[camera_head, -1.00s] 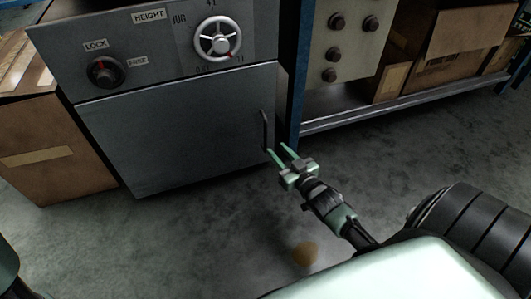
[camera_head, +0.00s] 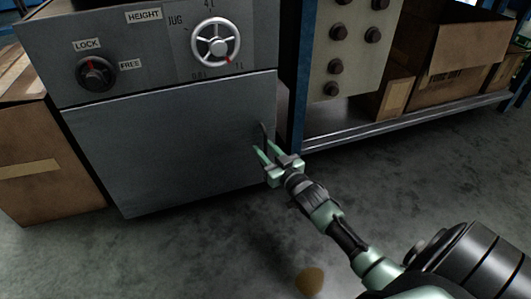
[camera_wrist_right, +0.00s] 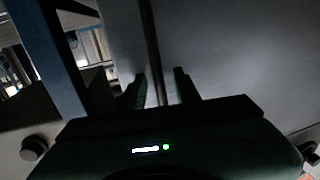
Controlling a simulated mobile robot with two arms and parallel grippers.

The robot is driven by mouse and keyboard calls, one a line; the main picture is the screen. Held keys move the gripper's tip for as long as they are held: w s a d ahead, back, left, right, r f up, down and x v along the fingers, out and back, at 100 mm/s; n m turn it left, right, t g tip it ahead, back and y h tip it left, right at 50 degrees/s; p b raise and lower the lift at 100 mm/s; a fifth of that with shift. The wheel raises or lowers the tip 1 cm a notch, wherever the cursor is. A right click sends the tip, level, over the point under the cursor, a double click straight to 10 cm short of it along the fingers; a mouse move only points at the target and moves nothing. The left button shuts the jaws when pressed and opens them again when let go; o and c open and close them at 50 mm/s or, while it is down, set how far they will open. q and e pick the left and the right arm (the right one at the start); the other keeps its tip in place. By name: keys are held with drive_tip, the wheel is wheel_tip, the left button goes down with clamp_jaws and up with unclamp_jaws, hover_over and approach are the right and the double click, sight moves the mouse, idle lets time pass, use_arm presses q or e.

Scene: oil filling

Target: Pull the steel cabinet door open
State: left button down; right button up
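The steel cabinet door (camera_head: 170,150) is the grey lower panel of the cabinet and appears shut. Its thin dark vertical handle (camera_head: 263,132) is near the door's right edge. My right gripper (camera_head: 264,151) is at the handle's lower part, fingers pointing at the door. In the right wrist view, the handle (camera_wrist_right: 152,45) runs down between the two separated fingers of my right gripper (camera_wrist_right: 160,88). Gaps show beside the handle, so the gripper is open around it. Whether a finger touches it I cannot tell. My left gripper is not in view.
Above the door are a lock knob (camera_head: 96,74) and a white handwheel (camera_head: 215,41). A cardboard box (camera_head: 45,170) stands left of the cabinet. A blue-posted shelf (camera_head: 400,122) with boxes is on the right. The floor before the door is clear, with a brown spot (camera_head: 309,281).

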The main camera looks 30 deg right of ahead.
clamp_jaws()
idle(1.4)
